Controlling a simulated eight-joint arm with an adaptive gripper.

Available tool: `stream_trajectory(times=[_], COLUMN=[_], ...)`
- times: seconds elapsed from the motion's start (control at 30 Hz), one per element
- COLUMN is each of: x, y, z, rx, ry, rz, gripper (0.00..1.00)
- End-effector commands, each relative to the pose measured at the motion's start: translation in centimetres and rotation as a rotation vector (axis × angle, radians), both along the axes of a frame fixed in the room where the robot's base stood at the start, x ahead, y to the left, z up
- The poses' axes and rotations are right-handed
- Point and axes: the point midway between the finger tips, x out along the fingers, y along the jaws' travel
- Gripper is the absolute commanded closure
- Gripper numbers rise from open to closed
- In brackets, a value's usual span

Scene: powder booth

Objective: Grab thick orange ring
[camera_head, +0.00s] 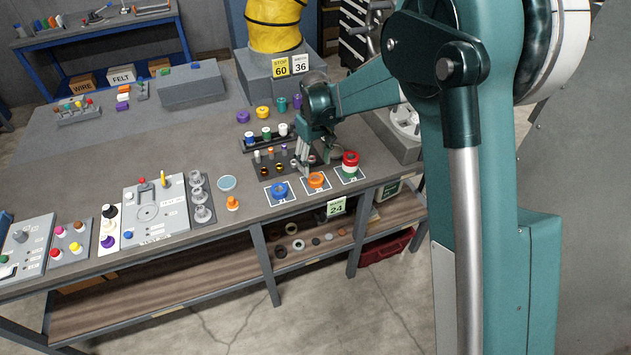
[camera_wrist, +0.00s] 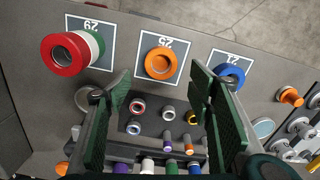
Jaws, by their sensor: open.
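The thick orange ring (camera_head: 316,180) lies flat on the middle one of three white-outlined squares at the table's front edge. In the wrist view the orange ring (camera_wrist: 149,65) shows beyond my fingertips, near the middle of the gap between them, with nothing covering it. My gripper (camera_head: 317,163) is open and empty, above the table just behind the ring. In the wrist view its two green fingers (camera_wrist: 159,80) stand wide apart, over a dark rack of small parts. The fingers do not appear to touch the ring.
A blue ring (camera_head: 280,191) lies on the square to the left. A stack of red, white and green rings (camera_head: 350,164) stands on the square to the right. The dark rack (camera_wrist: 150,130) holds several small rings and pegs. An orange peg (camera_head: 232,203) stands left of the blue ring.

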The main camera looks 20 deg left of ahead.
Motion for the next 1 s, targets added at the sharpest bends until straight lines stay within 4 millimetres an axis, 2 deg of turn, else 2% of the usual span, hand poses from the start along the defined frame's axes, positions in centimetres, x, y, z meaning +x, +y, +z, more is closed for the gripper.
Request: stream_trajectory(times=[0.23,0.67,1.0], x=[0.0,0.0,-0.1], y=[0.0,0.0,0.2], z=[-1.8,-2.2,-5.3], rx=[0.000,0.000,0.000], ry=[0.000,0.000,0.000], rz=[0.000,0.000,0.000], gripper=[0.48,0.48,0.48])
